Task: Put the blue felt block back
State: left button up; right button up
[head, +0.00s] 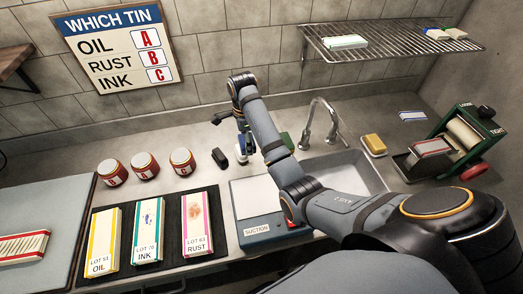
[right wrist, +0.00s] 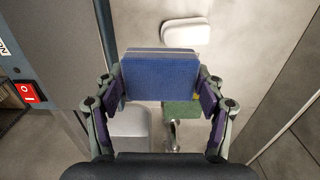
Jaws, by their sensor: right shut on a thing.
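The blue felt block (right wrist: 160,78) sits between the two fingers of my right gripper (right wrist: 160,88) in the right wrist view. The gripper is shut on the block's sides, and a pale layer shows along its far edge. In the head view my right gripper (head: 243,140) is at the back of the counter, left of the tap. Most of the block is hidden there by the arm and fingers. My left gripper is not in view.
A green block (right wrist: 181,110) stands near the tap (head: 322,118). The suction box (head: 257,222) lies in front, beside the sink (head: 345,172). A black object (head: 219,158) and several red jars (head: 145,165) are to the left. A wire rack (head: 390,43) hangs above.

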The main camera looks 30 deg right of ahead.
jog(key=w+d+f, duration=0.1)
jog(key=d+f, duration=0.1)
jog(key=w+d+f+p, duration=0.1)
jog(key=d+f, duration=0.2)
jog(key=w+d+f, duration=0.2)
jog(key=shift+w+d+f, duration=0.1)
jog(key=shift+d+f, duration=0.2)
jog(key=shift+d, duration=0.1)
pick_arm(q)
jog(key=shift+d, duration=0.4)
pick_arm(e)
jog(key=shift+f, duration=1.6)
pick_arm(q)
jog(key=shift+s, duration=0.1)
pick_arm(e)
jog(key=shift+f, duration=0.15)
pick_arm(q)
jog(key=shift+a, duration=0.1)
pick_arm(e)
jog(key=o, duration=1)
